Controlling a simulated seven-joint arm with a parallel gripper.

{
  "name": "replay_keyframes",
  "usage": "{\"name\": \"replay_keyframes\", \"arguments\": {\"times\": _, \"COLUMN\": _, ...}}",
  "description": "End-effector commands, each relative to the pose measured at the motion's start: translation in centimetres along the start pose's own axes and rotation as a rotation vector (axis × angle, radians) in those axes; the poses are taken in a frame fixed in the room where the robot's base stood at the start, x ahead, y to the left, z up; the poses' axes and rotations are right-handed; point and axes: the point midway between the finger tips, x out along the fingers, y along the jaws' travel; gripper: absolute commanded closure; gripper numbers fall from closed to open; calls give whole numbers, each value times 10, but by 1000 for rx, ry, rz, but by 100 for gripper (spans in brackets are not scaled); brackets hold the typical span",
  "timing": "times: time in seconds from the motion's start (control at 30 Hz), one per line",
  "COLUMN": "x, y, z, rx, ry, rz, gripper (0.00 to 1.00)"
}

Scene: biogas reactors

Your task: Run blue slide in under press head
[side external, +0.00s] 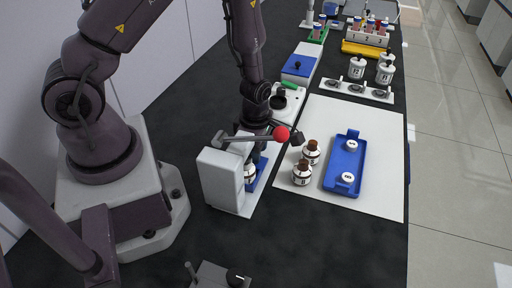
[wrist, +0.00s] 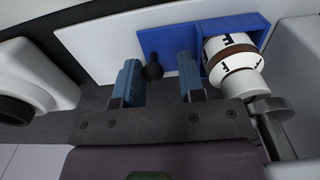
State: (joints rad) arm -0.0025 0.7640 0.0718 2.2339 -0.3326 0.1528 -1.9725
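The blue slide (side external: 257,174) lies on the white base of the press (side external: 221,181), partly hidden by my arm and the press. In the wrist view the slide (wrist: 157,40) has a black knob (wrist: 153,68) and a walled pocket holding a white-labelled bottle (wrist: 232,62) with a brown band. The bottle's cap end is close to the grey metal press head (wrist: 268,105); I cannot tell whether they line up. My gripper (wrist: 158,80) is open, its fingers on either side of the knob with gaps visible. In the side view my fingertips are hidden.
The press lever with its red ball (side external: 282,134) reaches out beside my wrist. A blue-lidded box (side external: 299,67) stands behind.

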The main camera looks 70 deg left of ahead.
Motion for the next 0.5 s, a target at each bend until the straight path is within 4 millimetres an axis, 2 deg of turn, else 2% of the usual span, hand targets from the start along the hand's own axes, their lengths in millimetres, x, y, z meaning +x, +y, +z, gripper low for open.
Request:
{"name": "replay_keyframes", "arguments": {"times": 0.23, "x": 0, "y": -4, "z": 0, "rx": 0, "ry": 1, "rz": -2, "gripper": 64}}
{"name": "replay_keyframes", "arguments": {"times": 0.5, "x": 0, "y": 1, "z": 0, "rx": 0, "ry": 1, "rz": -2, "gripper": 64}}
